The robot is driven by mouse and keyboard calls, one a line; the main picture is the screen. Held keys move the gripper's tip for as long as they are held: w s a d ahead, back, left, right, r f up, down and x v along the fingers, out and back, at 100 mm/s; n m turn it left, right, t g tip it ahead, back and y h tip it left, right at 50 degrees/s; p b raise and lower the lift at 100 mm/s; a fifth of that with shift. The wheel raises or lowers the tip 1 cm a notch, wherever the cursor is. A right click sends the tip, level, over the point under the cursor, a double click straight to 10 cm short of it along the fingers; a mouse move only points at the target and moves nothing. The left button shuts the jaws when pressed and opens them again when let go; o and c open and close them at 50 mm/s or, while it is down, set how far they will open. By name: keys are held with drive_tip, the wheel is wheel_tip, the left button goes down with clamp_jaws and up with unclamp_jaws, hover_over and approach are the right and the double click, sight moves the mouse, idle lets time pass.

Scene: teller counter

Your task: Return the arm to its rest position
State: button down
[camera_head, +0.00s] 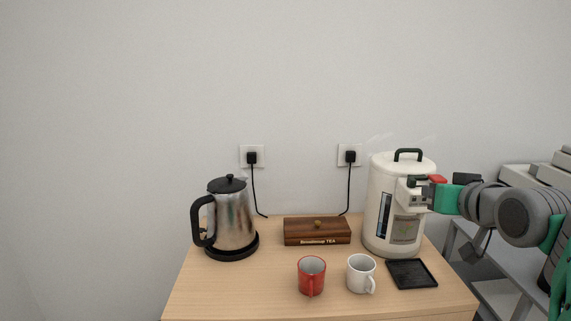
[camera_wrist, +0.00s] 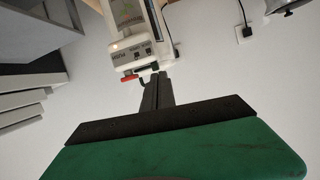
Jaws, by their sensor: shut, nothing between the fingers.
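My gripper (camera_head: 432,191) is at the right of the head view, close beside the upper part of the white water dispenser (camera_head: 380,205). In the wrist view my gripper (camera_wrist: 160,80) shows its dark fingers together, with nothing between them. Their tips are near the dispenser's front panel (camera_wrist: 133,50) and its red lever (camera_wrist: 130,78). Whether the fingers touch the dispenser cannot be told. My arm reaches in from the right edge of the head view.
On the wooden table (camera_head: 225,285) stand a steel kettle (camera_head: 235,215), a wooden tea box (camera_head: 317,233), a red mug (camera_head: 311,277), a white mug (camera_head: 360,275) and a black drip tray (camera_head: 411,273). A grey shelf unit (camera_head: 495,285) is at the right.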

drive_tip(key=s+a+f+g+p, duration=0.65)
drive_tip(key=a+f+p, duration=0.25)
drive_tip(key=a+p, duration=0.15)
drive_tip(key=s+a+f+g+p, duration=0.4)
drive_tip(key=s+f, duration=0.2)
drive_tip(key=s, duration=0.5)
drive_tip(key=shift+s+a+f+n, duration=0.2)
drive_tip(key=shift+s+n, duration=0.2)
drive_tip(key=shift+g, duration=0.25)
